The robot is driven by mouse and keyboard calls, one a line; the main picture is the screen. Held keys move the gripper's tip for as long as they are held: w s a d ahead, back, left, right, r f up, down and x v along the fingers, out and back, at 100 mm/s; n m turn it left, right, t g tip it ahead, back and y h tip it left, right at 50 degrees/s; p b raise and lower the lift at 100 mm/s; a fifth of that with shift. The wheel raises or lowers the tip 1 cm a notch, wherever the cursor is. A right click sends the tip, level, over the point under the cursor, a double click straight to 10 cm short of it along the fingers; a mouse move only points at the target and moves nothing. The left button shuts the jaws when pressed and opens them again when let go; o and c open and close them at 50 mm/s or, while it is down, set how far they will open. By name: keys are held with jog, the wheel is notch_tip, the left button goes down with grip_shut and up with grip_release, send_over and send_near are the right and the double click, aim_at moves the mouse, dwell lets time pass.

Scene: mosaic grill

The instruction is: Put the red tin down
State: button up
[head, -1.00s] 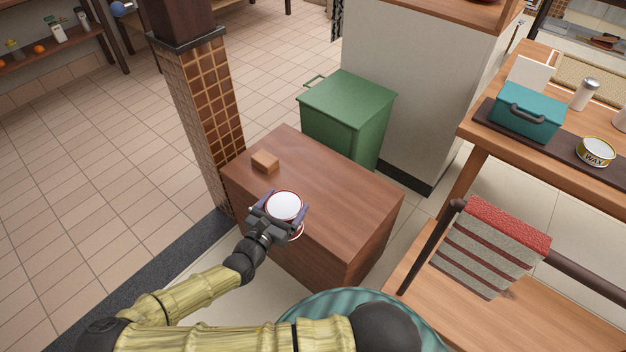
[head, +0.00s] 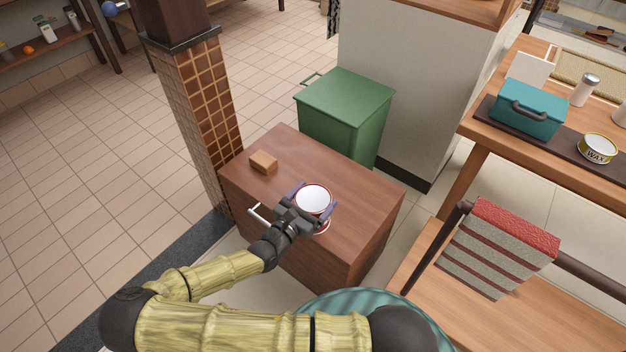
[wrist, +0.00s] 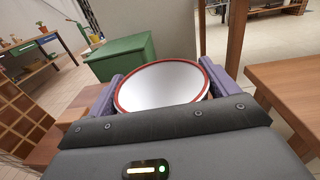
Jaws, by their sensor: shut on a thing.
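The red tin (head: 313,198) shows a white round top with a red rim. My gripper (head: 313,200) is shut on it, with one purple finger on each side. In the wrist view the tin (wrist: 162,86) sits between the two fingers, its top facing up. The tin is over the brown wooden cabinet (head: 358,205), near its front edge. I cannot tell whether its base touches the cabinet top, as my gripper hides part of its side.
A small wooden block (head: 263,162) lies at the cabinet's left. A tiled pillar (head: 212,110) stands left, and a green bin (head: 345,110) behind. The cabinet top's back and right are clear. A counter at right holds a teal box (head: 529,108) and a wax tin (head: 598,148).

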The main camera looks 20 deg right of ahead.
jog(key=w+f+b, duration=0.1)
jog(key=w+b, duration=0.1)
jog(key=w+a+f+b, duration=0.1)
jog(key=b, duration=0.1)
jog(key=shift+w+f, duration=0.15)
jog(key=shift+w, duration=0.2)
jog(key=w+r+n+t+y+b, duration=0.1)
jog(key=w+r+b, duration=0.2)
jog(key=w, duration=0.3)
jog(key=w+d+r+n+t+y+b, duration=0.1)
jog(key=w+r+b, duration=0.2)
jog(key=w+b, duration=0.2)
jog(key=shift+w+r+b, duration=0.25)
jog(key=shift+w+b, duration=0.1)
jog(key=shift+w, duration=0.75)
jog(key=shift+d, duration=0.1)
jog(key=shift+f+b, duration=1.15)
jog(key=shift+f, duration=1.4)
jog(key=shift+f+b, duration=1.25)
jog(key=shift+f, duration=1.25)
